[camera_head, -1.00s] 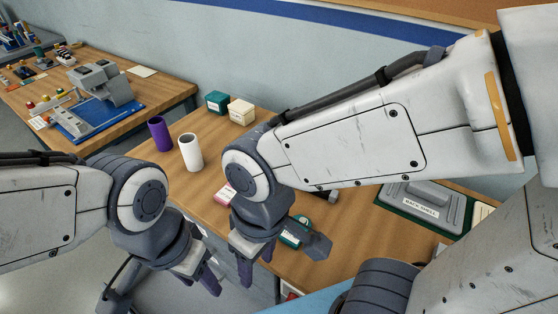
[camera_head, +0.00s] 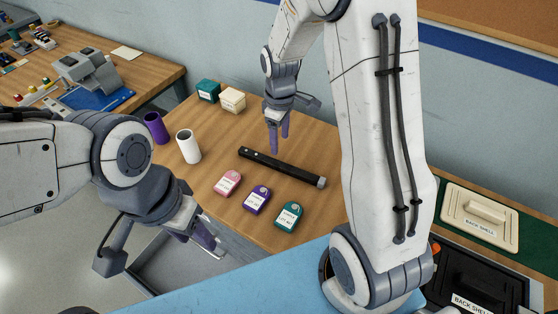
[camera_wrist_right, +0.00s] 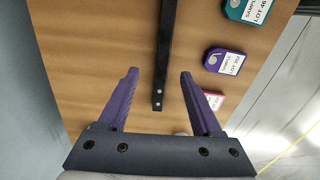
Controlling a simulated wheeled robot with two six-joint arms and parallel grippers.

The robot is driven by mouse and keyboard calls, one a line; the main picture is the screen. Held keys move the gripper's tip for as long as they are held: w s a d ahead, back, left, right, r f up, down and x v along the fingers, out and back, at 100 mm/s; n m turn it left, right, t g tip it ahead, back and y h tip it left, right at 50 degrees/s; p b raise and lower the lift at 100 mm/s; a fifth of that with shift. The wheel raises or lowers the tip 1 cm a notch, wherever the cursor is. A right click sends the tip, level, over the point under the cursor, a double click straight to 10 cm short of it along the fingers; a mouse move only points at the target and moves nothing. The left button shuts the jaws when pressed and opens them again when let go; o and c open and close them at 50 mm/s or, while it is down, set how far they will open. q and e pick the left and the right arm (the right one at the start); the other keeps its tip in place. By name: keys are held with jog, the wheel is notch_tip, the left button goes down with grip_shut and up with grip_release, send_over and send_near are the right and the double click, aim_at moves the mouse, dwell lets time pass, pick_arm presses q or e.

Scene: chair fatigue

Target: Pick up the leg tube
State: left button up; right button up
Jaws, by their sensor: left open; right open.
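The leg tube (camera_head: 283,167), a black bar with a grey end, lies flat on the wooden table. My right gripper (camera_head: 279,144) is open and empty, pointing down near the tube's left part in the head view. In the right wrist view the tube (camera_wrist_right: 167,45) runs down from the top edge, and its near end shows between the two open purple fingers (camera_wrist_right: 160,73), which seem above it and not touching. My left gripper (camera_head: 203,240) is open and empty at the table's front left edge, away from the tube.
Pink (camera_head: 228,183), purple (camera_head: 257,199) and teal (camera_head: 289,216) labelled sample blocks lie in front of the tube. A white cylinder (camera_head: 188,146) and a purple cylinder (camera_head: 156,128) stand left. Teal (camera_head: 208,91) and cream (camera_head: 232,100) boxes stand behind. Back shells (camera_head: 480,218) lie right.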

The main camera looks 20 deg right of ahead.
aim_at(280, 164)
notch_tip(280, 164, down, 4)
jog(key=shift+s+r, duration=0.1)
jog(key=shift+r, duration=0.15)
jog(key=shift+s+f+p, duration=0.15)
jog(key=shift+f+p, duration=0.35)
jog(key=shift+f, duration=0.1)
notch_tip(280, 164, down, 4)
jog(key=shift+s+a+r+p, duration=0.15)
jog(key=shift+r+p, duration=0.1)
jog(key=shift+p, duration=0.3)
jog(key=shift+f, duration=0.35)
jog(key=shift+c, duration=0.3)
grip_shut()
